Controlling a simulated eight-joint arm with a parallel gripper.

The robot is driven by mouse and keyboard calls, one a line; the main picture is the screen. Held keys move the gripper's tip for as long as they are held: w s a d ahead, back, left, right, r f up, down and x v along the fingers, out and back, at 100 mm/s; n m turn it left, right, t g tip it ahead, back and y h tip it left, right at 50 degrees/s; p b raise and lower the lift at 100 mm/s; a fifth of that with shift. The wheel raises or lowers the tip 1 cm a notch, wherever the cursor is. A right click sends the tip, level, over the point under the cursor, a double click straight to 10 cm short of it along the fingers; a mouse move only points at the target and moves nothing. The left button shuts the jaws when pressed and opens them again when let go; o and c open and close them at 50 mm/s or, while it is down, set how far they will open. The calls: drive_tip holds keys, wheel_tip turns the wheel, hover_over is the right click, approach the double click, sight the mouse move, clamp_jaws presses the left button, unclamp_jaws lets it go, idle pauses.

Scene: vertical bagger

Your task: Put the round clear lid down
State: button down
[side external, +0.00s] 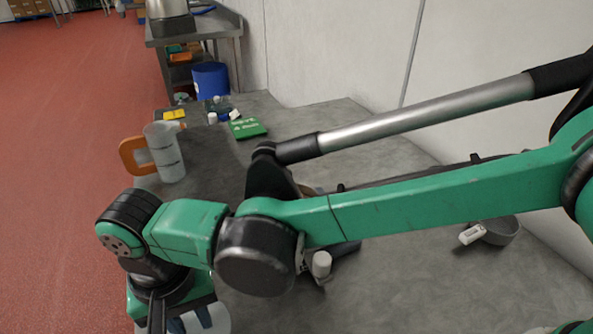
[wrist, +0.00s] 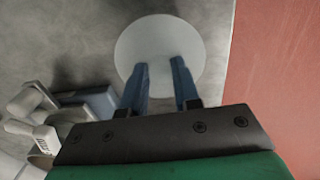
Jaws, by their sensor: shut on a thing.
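The round clear lid (wrist: 160,36) is a pale, see-through disc at the top middle of the wrist view. My gripper (wrist: 160,84) has blue fingers, shut on the lid, with their tips over its near part. In the side external view, part of the lid (side external: 218,319) shows at the bottom edge beside my blue fingertips (side external: 190,322). My wrist hides much of it there. The lid is over the grey table close to its edge; I cannot tell whether it touches the surface.
A clear jug with an orange handle (side external: 167,154) stands near the table's left edge. A green box (side external: 247,128) and small items lie farther back. White-capped things (wrist: 28,102) and a blue-grey box (wrist: 92,100) are left of my gripper. Red floor (wrist: 275,75) lies beyond the edge.

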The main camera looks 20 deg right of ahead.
sight(192, 322)
drive_tip(key=shift+f, duration=1.75)
drive_tip(key=c, duration=0.6)
unclamp_jaws()
drive_tip(key=shift+f, duration=0.1)
drive_tip(key=shift+c, duration=0.2)
